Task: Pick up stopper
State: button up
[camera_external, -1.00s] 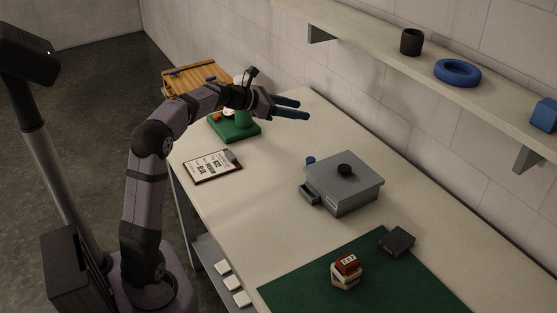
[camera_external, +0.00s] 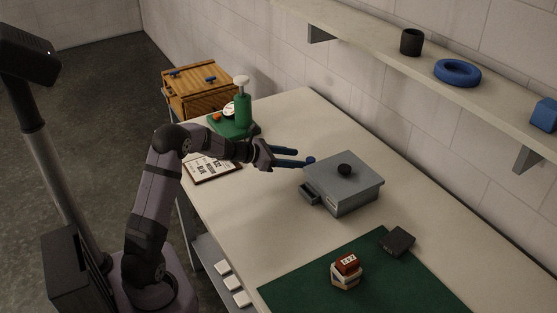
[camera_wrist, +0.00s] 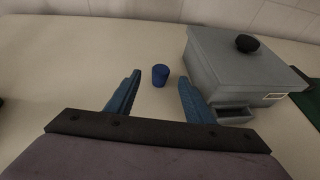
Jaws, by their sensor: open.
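The stopper appears to be the small dark blue cylinder (camera_wrist: 160,75) standing on the table in the wrist view. It shows between my open fingers and a little beyond their tips. In the external view the blue cylinder (camera_external: 310,160) is beside the left edge of the grey box, just past my fingertips. My gripper (camera_external: 300,158) is open and empty, with its blue fingers pointing toward the cylinder. The gripper also shows in the wrist view (camera_wrist: 158,80), one finger on each side.
A grey box (camera_external: 350,190) with a black knob and a small front tray stands right of the blue cylinder. The table is clear left of the cylinder.

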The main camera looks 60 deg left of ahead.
aim_at(311, 159)
jog(key=shift+f+p+x, duration=0.1)
jog(key=shift+p+x, duration=0.55)
jog(key=shift+x, duration=1.15)
jog(key=shift+f+p+x, duration=0.15)
jog(key=shift+p+x, duration=0.5)
jog(key=shift+x, duration=1.15)
jog(key=shift+s, duration=0.1)
jog(key=shift+c, duration=0.2)
jog(key=c, duration=1.1)
